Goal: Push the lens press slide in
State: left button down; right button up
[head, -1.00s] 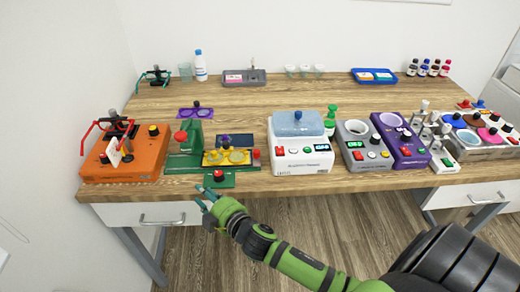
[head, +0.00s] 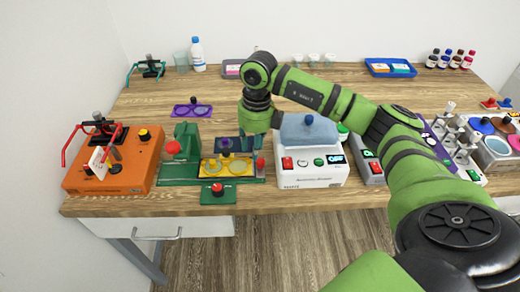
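The lens press is a green device (head: 186,140) with a red knob on its left side, standing left of centre on the table. Its yellow slide (head: 247,167) has two round lens openings and lies on the green base, right of the upright part. My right gripper (head: 257,142) points down behind the yellow slide, over the right part of the dark blue plate, and partly hides that plate. Its fingertips are small and overlap the press, so contact and opening are unclear. My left gripper is not in view.
A green plate with a red button (head: 217,190) lies in front of the press. An orange box (head: 116,172) stands left and a white machine (head: 312,175) close right. My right arm covers part of the right side.

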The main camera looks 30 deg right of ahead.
aim_at(260, 160)
jog(key=shift+d+r+h, duration=0.15)
jog(key=shift+d, duration=0.35)
jog(key=shift+d+r+h, duration=0.15)
jog(key=shift+d, duration=0.3)
jog(key=shift+s+d+f, duration=0.1)
jog(key=shift+s+d, duration=0.05)
notch_tip(260, 160, down, 6)
jog(key=shift+r+p, duration=0.2)
jog(key=shift+p, duration=1)
jog(key=shift+f, duration=0.45)
grip_shut()
